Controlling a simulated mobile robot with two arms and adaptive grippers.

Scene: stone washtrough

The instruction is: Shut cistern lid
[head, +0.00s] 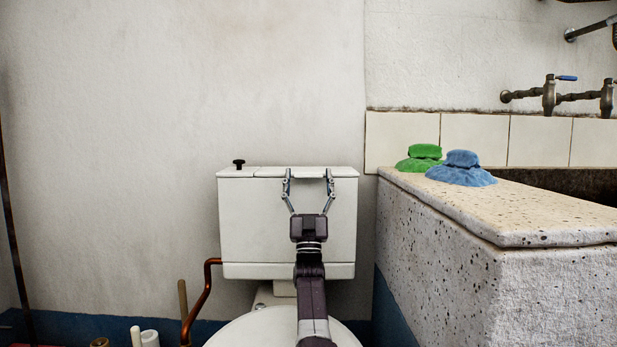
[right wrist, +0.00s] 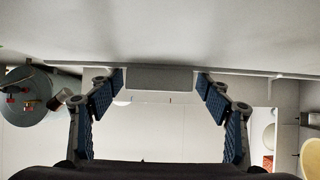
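The white cistern (head: 250,225) stands against the wall, above the toilet. Its lid (head: 308,172) shows as a thin, level-looking strip along the top, with a seam left of its middle. I cannot tell from this angle whether the lid is fully down. A black knob (head: 238,163) sits on the top at the left. My right gripper (head: 308,180) is open and empty, with its fingertips spread in front of the lid's edge; contact cannot be made out. Its fingers also show wide apart in the right wrist view (right wrist: 160,82). My left gripper is out of view.
A copper pipe (head: 198,305) runs up left of the cistern. The wall above the cistern is clear.

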